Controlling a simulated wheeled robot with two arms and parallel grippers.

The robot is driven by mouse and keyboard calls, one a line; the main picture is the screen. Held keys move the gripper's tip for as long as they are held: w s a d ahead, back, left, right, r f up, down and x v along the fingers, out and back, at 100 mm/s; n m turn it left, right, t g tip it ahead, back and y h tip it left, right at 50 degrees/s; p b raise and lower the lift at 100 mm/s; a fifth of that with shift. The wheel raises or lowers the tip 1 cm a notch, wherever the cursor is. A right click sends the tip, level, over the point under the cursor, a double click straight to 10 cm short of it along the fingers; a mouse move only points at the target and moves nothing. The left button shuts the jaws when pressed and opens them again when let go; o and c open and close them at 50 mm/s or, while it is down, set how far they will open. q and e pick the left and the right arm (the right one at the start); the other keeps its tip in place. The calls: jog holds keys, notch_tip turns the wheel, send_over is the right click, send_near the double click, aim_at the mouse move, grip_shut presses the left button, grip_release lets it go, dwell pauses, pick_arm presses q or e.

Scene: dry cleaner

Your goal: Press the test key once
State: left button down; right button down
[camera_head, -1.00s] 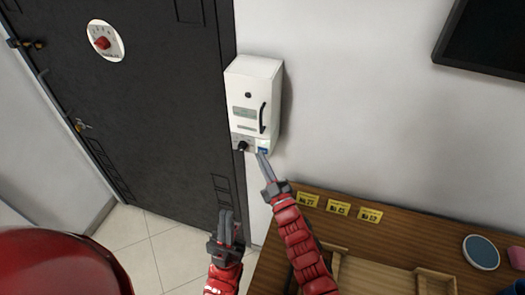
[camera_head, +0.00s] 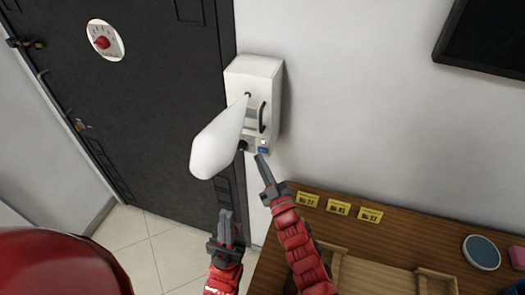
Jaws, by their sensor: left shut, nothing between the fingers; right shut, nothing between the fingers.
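A white box (camera_head: 262,72) hangs on the wall beside the dark door. A white, cone-shaped plume (camera_head: 217,142) spreads down and left from the round hole on the box's front and hides part of that front. My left gripper (camera_head: 226,213) is shut and empty, lower down, in front of the door's bottom edge.
A black knob (camera_head: 243,146) sits at the box's lower left, and a vertical handle (camera_head: 263,117) on its front. A wooden counter (camera_head: 408,238) with several yellow tags (camera_head: 338,207) lies at the lower right. A round red dial (camera_head: 102,43) is on the door.

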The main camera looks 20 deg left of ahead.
jog(key=shift+s, duration=0.1)
jog(key=s+b, duration=0.1)
jog(key=s, duration=0.4)
jog(key=shift+a, duration=0.1)
dwell(0.4)
dwell(0.8)
